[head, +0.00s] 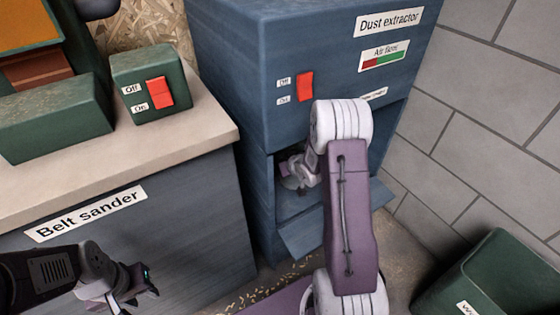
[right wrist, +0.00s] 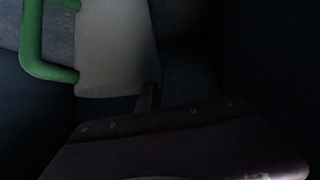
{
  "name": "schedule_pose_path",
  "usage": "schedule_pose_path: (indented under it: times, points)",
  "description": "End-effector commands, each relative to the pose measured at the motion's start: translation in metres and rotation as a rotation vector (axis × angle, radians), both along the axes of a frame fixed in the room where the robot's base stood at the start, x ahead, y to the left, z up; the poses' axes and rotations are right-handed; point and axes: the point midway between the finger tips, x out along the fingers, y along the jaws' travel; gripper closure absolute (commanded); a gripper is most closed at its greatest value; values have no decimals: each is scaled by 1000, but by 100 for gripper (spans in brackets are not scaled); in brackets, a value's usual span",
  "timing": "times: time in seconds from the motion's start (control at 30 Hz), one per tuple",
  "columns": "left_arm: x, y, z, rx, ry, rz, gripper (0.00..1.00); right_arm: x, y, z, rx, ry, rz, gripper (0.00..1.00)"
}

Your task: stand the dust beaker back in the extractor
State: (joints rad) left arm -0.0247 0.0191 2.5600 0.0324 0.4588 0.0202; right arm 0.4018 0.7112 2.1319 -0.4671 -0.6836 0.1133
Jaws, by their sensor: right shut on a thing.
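The blue dust extractor (head: 225,80) stands in the middle of the head view, its lower compartment open and its flap (head: 310,232) folded down. My right arm reaches across the opening. My right gripper (head: 291,182) is inside, small, shadowed and partly hidden by the arm. In the right wrist view, a green handle (right wrist: 32,45) shows at the upper left beside a pale grey surface, probably the dust beaker. The gripper is shut on it; the contact is too dark to see. The beaker cannot be made out clearly in the head view. My left gripper (head: 145,283) is open and empty at the lower left.
The belt sander bench (head: 130,230) stands left of the extractor, with a green switch box (head: 150,85) on top. A green bin (head: 490,275) stands on the floor at the lower right. A block wall is close on the right. Chips lie on the floor.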

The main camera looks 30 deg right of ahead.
Motion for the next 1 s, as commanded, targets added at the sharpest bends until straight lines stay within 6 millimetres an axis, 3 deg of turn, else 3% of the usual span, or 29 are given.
schedule_pose_path:
  times: [0.17,0.2,0.27,0.67,1.0]
  points:
    - [0,0,-2,0,0,0,64,1,0,-3,0,-3,0,100]
    - [0,0,-1,0,0,0,64,0,0,-2,0,-1,0,81]
    - [0,0,-1,0,0,0,64,0,0,-2,0,-1,0,70]
    - [0,0,6,0,0,0,64,-4,0,8,0,-2,-1,70]
    - [0,0,37,0,0,0,64,-64,2,51,0,0,-3,70]
